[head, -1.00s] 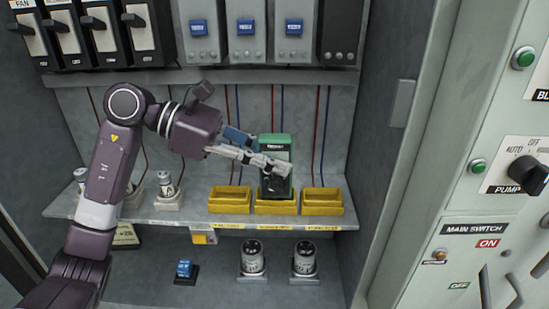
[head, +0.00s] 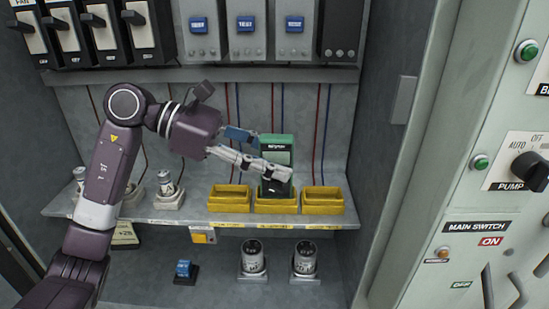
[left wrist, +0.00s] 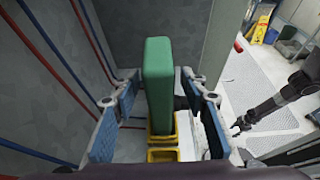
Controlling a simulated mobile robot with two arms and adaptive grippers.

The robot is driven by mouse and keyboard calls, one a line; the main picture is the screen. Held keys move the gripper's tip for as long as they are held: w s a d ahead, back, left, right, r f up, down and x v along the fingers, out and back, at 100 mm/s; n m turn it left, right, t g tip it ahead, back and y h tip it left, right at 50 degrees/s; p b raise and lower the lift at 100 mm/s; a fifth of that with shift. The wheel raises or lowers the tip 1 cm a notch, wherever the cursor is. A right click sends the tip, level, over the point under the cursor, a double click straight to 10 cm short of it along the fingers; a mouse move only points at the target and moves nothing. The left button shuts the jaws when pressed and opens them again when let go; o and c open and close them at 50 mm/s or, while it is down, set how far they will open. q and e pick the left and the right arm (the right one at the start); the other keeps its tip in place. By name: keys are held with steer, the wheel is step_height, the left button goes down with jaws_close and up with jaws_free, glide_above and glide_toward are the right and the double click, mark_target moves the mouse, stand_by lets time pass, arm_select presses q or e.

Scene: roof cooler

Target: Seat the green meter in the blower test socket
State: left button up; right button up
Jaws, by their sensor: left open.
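The green meter (head: 279,150) stands upright at the middle yellow socket (head: 275,207) on the shelf. Its lower end is at the socket, but the fingers hide part of it in the head view, so I cannot tell how deep it sits. My left gripper (head: 262,158) is open, with its fingers on either side of the meter. In the left wrist view the green meter (left wrist: 159,85) stands between the two spread blue-padded fingers, with gaps on both sides. A dark arm, likely my right, shows small in that view with its gripper (left wrist: 241,125).
Empty yellow sockets stand on the left (head: 229,199) and right (head: 322,201) of the middle one. Glass-topped gauges (head: 253,258) and a small blue block (head: 184,270) are below the shelf. A switch panel (head: 490,200) stands at the right.

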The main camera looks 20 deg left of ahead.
arm_select(q)
steer(key=v, duration=1.2)
